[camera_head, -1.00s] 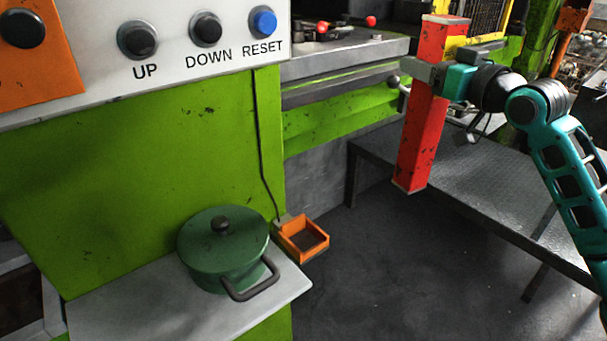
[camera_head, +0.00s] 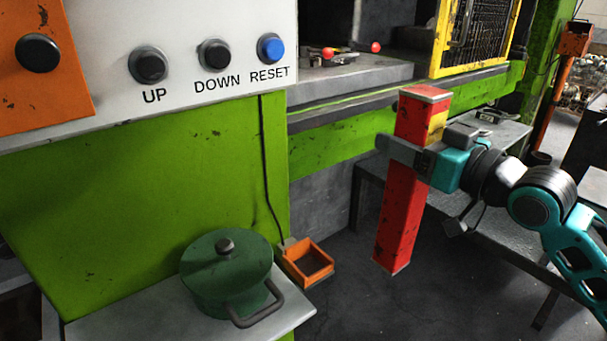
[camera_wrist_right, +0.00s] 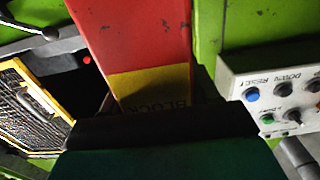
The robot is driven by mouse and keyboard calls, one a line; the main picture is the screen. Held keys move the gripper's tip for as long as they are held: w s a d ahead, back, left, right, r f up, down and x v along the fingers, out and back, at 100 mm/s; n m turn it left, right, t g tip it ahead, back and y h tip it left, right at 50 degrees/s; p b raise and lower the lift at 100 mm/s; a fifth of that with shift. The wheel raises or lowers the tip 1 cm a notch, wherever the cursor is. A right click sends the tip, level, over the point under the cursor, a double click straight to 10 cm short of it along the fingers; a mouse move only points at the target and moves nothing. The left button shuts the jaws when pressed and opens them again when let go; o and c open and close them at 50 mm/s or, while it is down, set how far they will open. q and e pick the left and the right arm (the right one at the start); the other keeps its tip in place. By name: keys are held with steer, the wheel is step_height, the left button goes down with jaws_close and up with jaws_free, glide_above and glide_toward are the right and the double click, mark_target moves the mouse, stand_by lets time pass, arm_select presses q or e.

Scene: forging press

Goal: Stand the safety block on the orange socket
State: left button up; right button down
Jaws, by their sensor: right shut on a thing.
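The safety block (camera_head: 397,222) is a long red bar with a yellow band near its top and pale ends. My right gripper (camera_head: 405,152) is shut on it in its upper part. The block hangs in the air, nearly upright, its lower end leaning a little to the left. In the right wrist view the block (camera_wrist_right: 140,40) fills the upper middle, with lettering on its yellow band. The orange socket (camera_head: 307,262) is a small open square tray at the side of the green press, left of and apart from the block's lower end. My left gripper is not in view.
A green lidded pot (camera_head: 226,272) stands on a pale shelf (camera_head: 130,322) just left of the socket. A button panel (camera_head: 190,95) is above. A grey metal table (camera_head: 500,150) stands behind my right arm. A yellow mesh guard (camera_head: 478,40) is at the back.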

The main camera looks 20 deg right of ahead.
steer(key=w+a+p, duration=0.2)
steer(key=w+a, duration=0.7)
steer(key=a, duration=0.4)
steer(key=shift+w+a+f+b, duration=0.1)
steer(key=shift+w+f+b, duration=0.1)
steer(key=shift+f, duration=1.45)
steer(key=shift+w+a+f+b, duration=0.1)
steer(key=shift+w+f, duration=0.1)
steer(key=shift+f, duration=1.55)
steer(key=shift+c, duration=1.4)
jaws_free()
steer(key=shift+f, duration=0.25)
